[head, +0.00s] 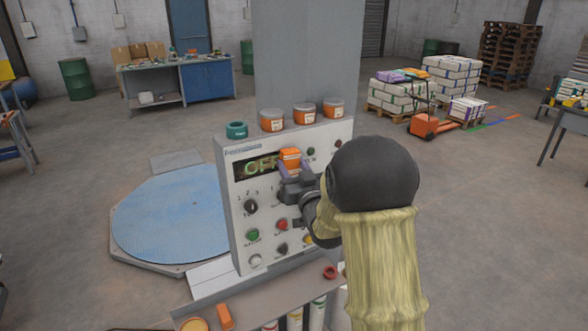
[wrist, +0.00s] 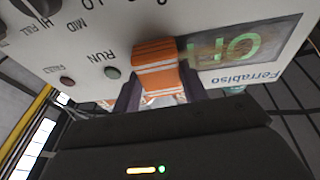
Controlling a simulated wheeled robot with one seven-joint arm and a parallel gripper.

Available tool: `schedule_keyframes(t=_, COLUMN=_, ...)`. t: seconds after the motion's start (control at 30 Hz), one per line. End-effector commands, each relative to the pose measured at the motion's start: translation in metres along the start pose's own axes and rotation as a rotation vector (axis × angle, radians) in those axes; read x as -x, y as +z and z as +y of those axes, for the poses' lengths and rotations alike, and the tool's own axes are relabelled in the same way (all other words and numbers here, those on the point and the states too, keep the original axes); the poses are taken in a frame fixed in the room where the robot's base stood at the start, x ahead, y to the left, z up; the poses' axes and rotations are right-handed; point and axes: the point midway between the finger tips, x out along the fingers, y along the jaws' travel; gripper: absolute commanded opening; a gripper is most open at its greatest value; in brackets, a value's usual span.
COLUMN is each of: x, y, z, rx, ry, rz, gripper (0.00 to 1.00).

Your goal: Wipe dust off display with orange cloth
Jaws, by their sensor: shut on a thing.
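The display (head: 259,166) is a dark strip at the top of the control panel, with "OFF" lit in yellow-green. In the wrist view the display (wrist: 225,52) looks dull and smudged around the letters. My gripper (head: 290,172) is shut on the orange cloth (head: 290,157), a folded piece with pale stripes. In the wrist view the cloth (wrist: 156,68) lies between my fingers, at the display's end nearest the RUN lamp, and covers part of it. The cloth appears to touch the panel face, but contact is hard to confirm.
The control panel (head: 240,222) carries knobs and coloured buttons below the display. Several orange tubs, such as this tub (head: 272,120), and a green tape roll (head: 237,130) stand on its top. A shelf (head: 255,308) with small items is below. A round blue platform (head: 170,222) lies left.

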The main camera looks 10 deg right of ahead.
Motion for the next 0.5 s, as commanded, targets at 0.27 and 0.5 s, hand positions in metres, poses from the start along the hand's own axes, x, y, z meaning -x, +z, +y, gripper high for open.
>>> schedule_keyframes(t=0.27, x=0.002, y=0.002, z=-0.010, rx=0.000, ry=-0.002, rz=0.002, gripper=0.25)
schedule_keyframes(t=0.5, x=0.005, y=0.002, z=-0.027, rx=-0.001, ry=-0.002, rz=0.003, gripper=0.25)
